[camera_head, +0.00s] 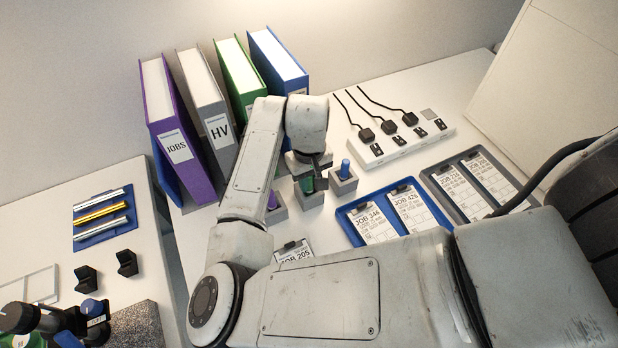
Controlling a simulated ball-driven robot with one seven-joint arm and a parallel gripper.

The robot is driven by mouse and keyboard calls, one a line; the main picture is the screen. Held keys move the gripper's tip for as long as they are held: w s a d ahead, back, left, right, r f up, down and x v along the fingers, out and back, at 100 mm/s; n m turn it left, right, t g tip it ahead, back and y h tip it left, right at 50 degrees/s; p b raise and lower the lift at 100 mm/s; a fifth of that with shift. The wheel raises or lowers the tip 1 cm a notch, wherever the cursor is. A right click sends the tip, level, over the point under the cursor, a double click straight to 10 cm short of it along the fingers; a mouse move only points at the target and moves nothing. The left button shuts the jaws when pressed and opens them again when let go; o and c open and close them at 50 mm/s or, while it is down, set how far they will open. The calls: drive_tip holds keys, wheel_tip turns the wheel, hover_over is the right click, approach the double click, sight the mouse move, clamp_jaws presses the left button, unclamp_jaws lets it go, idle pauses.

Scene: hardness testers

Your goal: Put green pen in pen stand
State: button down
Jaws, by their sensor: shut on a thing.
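My gripper (318,172) is at the end of my arm, over a row of small grey pen stand blocks. It is shut on the green pen (307,185), of which only a short part shows beneath the fingers. The green pen is at the middle pen stand block (311,201); how deep it sits is hidden. The left block (276,215) holds a purple pen (272,201). The right block (345,186) holds a blue pen (345,168). Both stand upright.
Binders (172,130) stand behind and left of the blocks. A white power strip (405,142) with black plugs lies to the right. A blue tray (349,232) with job cards is at front right. A job card (293,256) lies in front, partly behind my arm.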

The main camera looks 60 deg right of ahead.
drive_tip(key=shift+f, duration=0.3)
drive_tip(key=c, duration=0.9)
unclamp_jaws()
drive_tip(key=shift+r, duration=0.1)
wheel_tip(320, 180, up, 11)
drive_tip(key=shift+f+b, duration=0.15)
drive_tip(key=shift+b, duration=0.25)
